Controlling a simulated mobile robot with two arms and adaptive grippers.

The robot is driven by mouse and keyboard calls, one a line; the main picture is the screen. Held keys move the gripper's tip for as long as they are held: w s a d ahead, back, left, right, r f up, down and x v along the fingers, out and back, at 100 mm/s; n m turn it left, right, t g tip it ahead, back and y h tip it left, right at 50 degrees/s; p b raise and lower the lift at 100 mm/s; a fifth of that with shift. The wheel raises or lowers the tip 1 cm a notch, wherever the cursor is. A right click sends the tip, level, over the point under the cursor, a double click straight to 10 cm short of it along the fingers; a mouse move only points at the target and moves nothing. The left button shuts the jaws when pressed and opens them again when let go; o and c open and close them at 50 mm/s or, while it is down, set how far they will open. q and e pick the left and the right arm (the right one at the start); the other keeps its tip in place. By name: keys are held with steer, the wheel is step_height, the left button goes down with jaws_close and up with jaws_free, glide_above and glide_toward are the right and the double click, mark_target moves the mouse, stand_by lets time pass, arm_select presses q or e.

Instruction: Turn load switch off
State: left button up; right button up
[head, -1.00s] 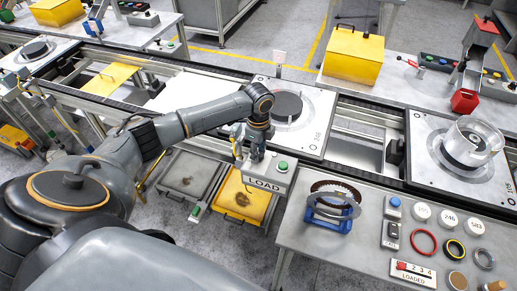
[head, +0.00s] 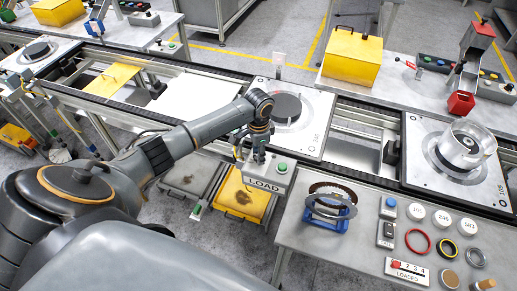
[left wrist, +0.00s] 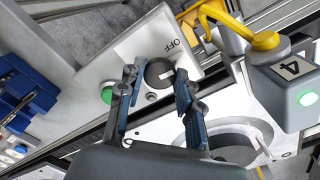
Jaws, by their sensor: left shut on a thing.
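The load switch box (head: 271,176) is a light grey box marked LOAD with a green button (head: 282,167), in front of the conveyor in the head view. In the left wrist view its round dark knob (left wrist: 159,73) has a short white mark pointing roughly right. The word OFF (left wrist: 173,43) is printed above and right of the knob, and the green button (left wrist: 107,93) is at left. My right gripper is not in view.
A pallet (head: 313,140) with a dark disc lies on the conveyor just behind the box. A side table (head: 355,235) with rings, labels and a blue stand is at right. A yellow tray (head: 233,199) is below the box. A grey lamp box (left wrist: 285,85) is near the gripper.

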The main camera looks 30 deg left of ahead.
arm_select(q)
steer(key=shift+w+n, duration=0.1)
steer(key=shift+n, duration=0.5)
steer(key=o, duration=1.2)
steer(key=shift+c, duration=0.2)
steer(key=shift+r, duration=0.15)
step_height(320, 180, up, 12)
